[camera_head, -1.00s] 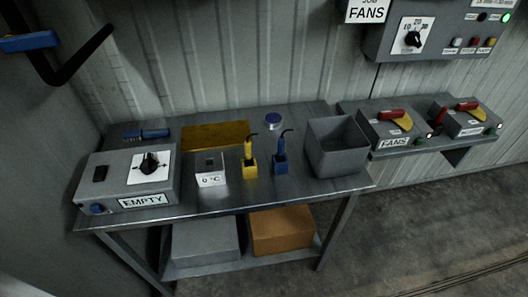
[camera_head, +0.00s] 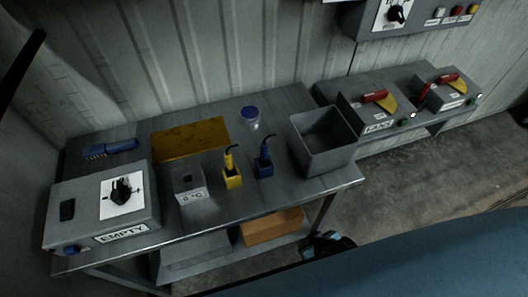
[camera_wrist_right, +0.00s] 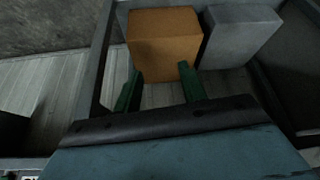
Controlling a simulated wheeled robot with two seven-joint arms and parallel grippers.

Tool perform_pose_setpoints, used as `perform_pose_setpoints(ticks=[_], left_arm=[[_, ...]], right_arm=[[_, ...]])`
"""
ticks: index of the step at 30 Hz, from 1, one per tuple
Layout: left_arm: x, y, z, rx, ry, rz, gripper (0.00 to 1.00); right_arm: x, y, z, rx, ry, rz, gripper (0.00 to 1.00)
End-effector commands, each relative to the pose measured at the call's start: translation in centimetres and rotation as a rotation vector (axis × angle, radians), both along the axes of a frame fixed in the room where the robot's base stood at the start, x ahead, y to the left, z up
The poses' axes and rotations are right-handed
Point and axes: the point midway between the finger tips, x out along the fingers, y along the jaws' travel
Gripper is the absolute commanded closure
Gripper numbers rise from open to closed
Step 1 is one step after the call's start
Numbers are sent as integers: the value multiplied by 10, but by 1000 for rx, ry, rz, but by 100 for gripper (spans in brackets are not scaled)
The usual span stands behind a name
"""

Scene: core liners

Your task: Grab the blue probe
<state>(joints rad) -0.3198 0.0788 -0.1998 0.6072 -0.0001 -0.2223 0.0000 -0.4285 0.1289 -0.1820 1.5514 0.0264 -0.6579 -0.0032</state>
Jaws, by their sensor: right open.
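The blue probe (camera_head: 264,159) stands upright in a small blue holder on the metal table (camera_head: 250,205), right of the yellow probe (camera_head: 231,170), with a dark cable at its top. My right gripper (camera_head: 327,244) is low in front of the table's right front corner, below the tabletop and apart from the probe. In the right wrist view its two green fingers (camera_wrist_right: 160,88) are spread with nothing between them, before an orange box (camera_wrist_right: 165,38). The blue probe is not seen in the wrist view. My left gripper is not in view.
A grey open bin (camera_head: 322,140) stands just right of the blue probe. A blue-lidded jar (camera_head: 250,117) is behind it. A grey 0 °C block (camera_head: 189,185) and the EMPTY switch box (camera_head: 105,205) are to the left. The lower shelf holds the orange box (camera_head: 272,226).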

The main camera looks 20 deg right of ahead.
Motion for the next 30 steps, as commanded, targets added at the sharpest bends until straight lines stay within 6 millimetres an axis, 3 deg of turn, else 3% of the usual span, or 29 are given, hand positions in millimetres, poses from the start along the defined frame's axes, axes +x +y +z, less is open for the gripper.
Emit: perform_pose_setpoints(ticks=[1,8,10,16,21,30], left_arm=[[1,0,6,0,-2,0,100],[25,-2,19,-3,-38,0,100],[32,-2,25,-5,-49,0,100],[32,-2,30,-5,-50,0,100],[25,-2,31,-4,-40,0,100],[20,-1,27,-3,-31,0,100]], right_arm=[[13,3,29,8,-36,3,59],[48,14,131,40,-166,17,59],[69,22,171,76,-302,37,59],[103,39,244,163,-591,77,59],[116,47,271,198,-698,89,59],[164,62,252,201,-705,89,59]])
